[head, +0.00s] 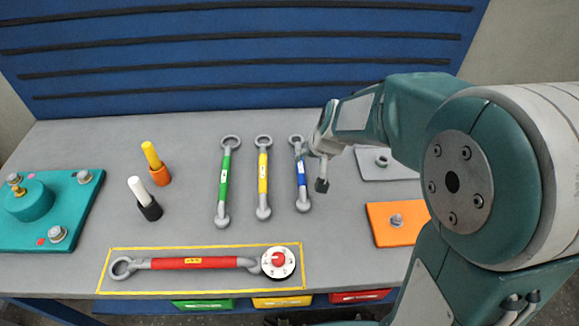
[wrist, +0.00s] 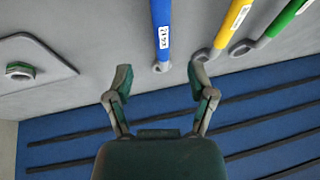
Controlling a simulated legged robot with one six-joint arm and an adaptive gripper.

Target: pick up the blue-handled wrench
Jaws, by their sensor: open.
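The blue-handled wrench (head: 301,174) lies on the grey bench, the rightmost of three parallel wrenches in the head view. It has grey ends and a white label. In the wrist view its blue handle (wrist: 162,30) runs down from the top edge, and its near end sits ahead of the space between my fingers. My gripper (wrist: 161,82) is open and empty. In the head view my gripper (head: 322,165) is just right of the blue-handled wrench's upper half, partly hidden by my arm. I cannot tell its height above the bench.
A yellow wrench (head: 263,178) and a green wrench (head: 224,182) lie to the left. A red wrench (head: 190,263) lies in a yellow outline in front. An orange plate (head: 397,226) and a grey plate (head: 383,174) with nuts lie right. A blue slatted panel (head: 240,45) stands behind.

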